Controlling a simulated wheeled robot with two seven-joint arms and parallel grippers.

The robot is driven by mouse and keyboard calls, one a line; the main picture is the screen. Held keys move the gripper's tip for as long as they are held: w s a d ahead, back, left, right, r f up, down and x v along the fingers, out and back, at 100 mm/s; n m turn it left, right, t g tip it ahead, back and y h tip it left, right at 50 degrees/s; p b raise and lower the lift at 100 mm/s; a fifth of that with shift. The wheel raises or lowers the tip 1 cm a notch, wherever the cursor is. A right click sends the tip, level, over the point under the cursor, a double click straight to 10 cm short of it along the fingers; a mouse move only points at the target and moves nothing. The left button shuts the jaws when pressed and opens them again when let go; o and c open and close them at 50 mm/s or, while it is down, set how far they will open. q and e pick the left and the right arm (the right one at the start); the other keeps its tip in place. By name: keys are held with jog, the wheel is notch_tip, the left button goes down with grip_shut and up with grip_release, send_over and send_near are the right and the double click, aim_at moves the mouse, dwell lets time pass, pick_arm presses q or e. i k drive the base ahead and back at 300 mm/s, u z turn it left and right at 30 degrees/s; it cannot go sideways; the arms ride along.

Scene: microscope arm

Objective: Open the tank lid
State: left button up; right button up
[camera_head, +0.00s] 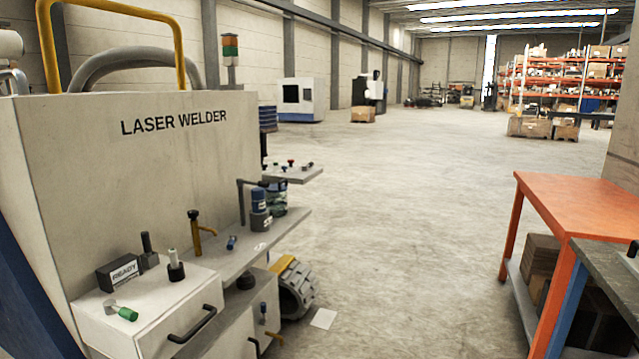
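No part is clearly recognizable as a tank lid. The large beige cabinet marked LASER WELDER (150,185) fills the left side, with a yellow tube frame (110,8) and a grey hose above it. On its side shelf (225,258) stand dark blue cylindrical containers (260,207), with a dark bent bar beside them. A brass tap-like fitting (197,232) stands upright on the shelf. Neither of my grippers is in view.
An orange table (585,200) with boxes beneath stands at the right, beside a dark-topped bench (615,265). Open concrete floor (400,190) lies between it and the welder. A ribbed grey-yellow part (293,287) lies on the floor by the welder. Orange racks (560,80) stand far back.

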aim_at(274, 188)
jog(key=z, duration=0.6)
jog(key=i, duration=4.45)
jog(key=u, duration=1.25)
